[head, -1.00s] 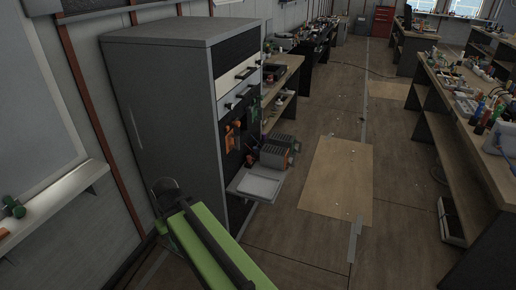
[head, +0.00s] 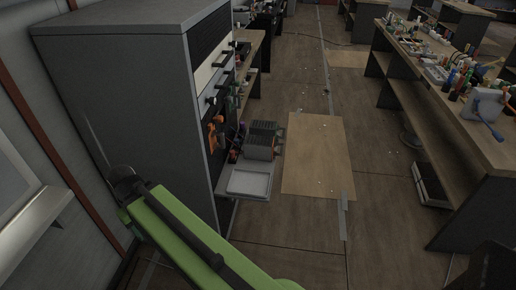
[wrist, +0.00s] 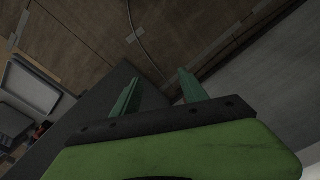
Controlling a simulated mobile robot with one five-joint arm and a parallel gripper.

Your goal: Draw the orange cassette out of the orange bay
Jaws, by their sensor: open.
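Small orange parts (head: 215,133) show at the edge-on front of the tall grey cabinet (head: 120,95), above its shelf. I cannot tell at this angle which part is the orange cassette and which is the orange bay. In the wrist view a tiny orange spot (wrist: 43,127) shows at the left, beyond a dark surface. My gripper (wrist: 158,88) is open, with two green fingers apart and nothing between them. It is away from the orange parts. In the head view my green arm is left of the shelf, beside the cabinet; its fingers cannot be made out.
A pale tray (head: 249,182) lies on the low shelf at the cabinet front, with grey ribbed blocks (head: 261,142) behind it. Cluttered workbenches (head: 465,100) stand at the right. The floor between, with a light board (head: 318,155), is mostly clear.

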